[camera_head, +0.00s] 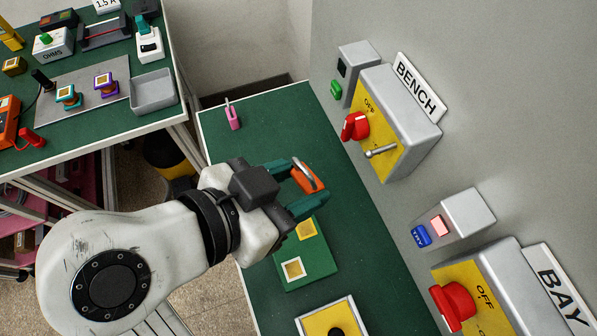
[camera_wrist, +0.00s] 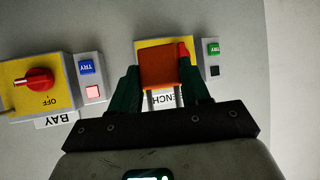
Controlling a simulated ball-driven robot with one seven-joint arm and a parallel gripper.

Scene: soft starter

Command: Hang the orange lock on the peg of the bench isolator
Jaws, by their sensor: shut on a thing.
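The orange lock (camera_head: 304,179) is held between the green fingers of my gripper (camera_head: 304,189), with its metal shackle showing. In the wrist view the lock (camera_wrist: 161,70) sits between the fingertips (camera_wrist: 162,85), and its shackle bars reach down toward the palm. The bench isolator (camera_head: 408,125) is a grey box with a yellow face on the wall, to the right of my gripper. It has a red knob (camera_head: 354,127) and a metal peg (camera_head: 381,151) sticking out. My gripper is apart from the peg. In the wrist view the lock hides most of the isolator's yellow face (camera_wrist: 148,44).
The bay isolator (camera_head: 485,288) and a box with a blue TRY button (camera_head: 421,236) are lower on the wall. A green board (camera_head: 310,267) and a pink tag (camera_head: 232,116) lie on the green shelf (camera_head: 275,125). A cluttered table (camera_head: 100,135) stands at upper left.

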